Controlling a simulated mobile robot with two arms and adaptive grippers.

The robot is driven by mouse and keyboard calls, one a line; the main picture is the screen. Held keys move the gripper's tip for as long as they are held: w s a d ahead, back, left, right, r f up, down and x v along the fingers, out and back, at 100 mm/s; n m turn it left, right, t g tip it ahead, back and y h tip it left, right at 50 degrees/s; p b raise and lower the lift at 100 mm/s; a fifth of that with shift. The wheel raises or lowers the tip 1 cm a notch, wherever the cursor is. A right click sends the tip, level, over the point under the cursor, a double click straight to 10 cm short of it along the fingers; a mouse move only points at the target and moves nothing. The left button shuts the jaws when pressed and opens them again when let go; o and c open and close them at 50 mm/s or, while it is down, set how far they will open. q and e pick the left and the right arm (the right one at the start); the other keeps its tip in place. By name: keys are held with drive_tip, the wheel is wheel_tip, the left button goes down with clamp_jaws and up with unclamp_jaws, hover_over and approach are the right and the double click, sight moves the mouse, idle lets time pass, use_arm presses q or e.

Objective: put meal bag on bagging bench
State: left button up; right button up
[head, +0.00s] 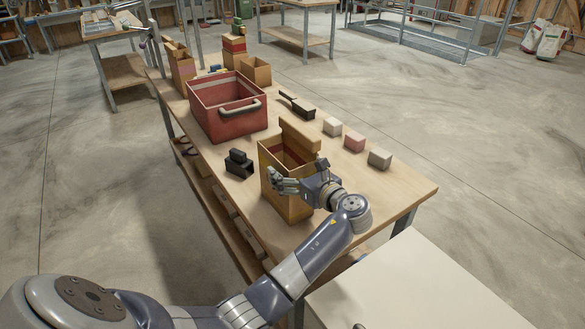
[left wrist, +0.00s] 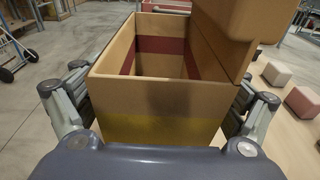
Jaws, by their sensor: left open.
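A tan, open-topped box-like bag (head: 284,205), probably the meal bag, stands upright on the wooden bench (head: 405,190) near its front end. It has a yellow lower band, a red stripe inside and a raised flap. My left gripper (head: 303,178) is at the bag's near side. In the left wrist view the open fingers (left wrist: 155,108) stand on both sides of the bag (left wrist: 150,88); I cannot tell whether they touch it. My right gripper is not in view.
A red crate (head: 227,125) with a grey handle stands behind the bag. A small black object (head: 239,166) is to its left. A black brush or scoop (head: 300,107) and three small blocks (head: 354,142) lie at right. More boxes (head: 183,70) are at the far end. The right front corner is clear.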

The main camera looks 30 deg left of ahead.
use_arm(q)
drive_tip(key=shift+r, duration=0.1)
drive_tip(key=b+v, duration=0.1)
drive_tip(key=v, duration=1.1)
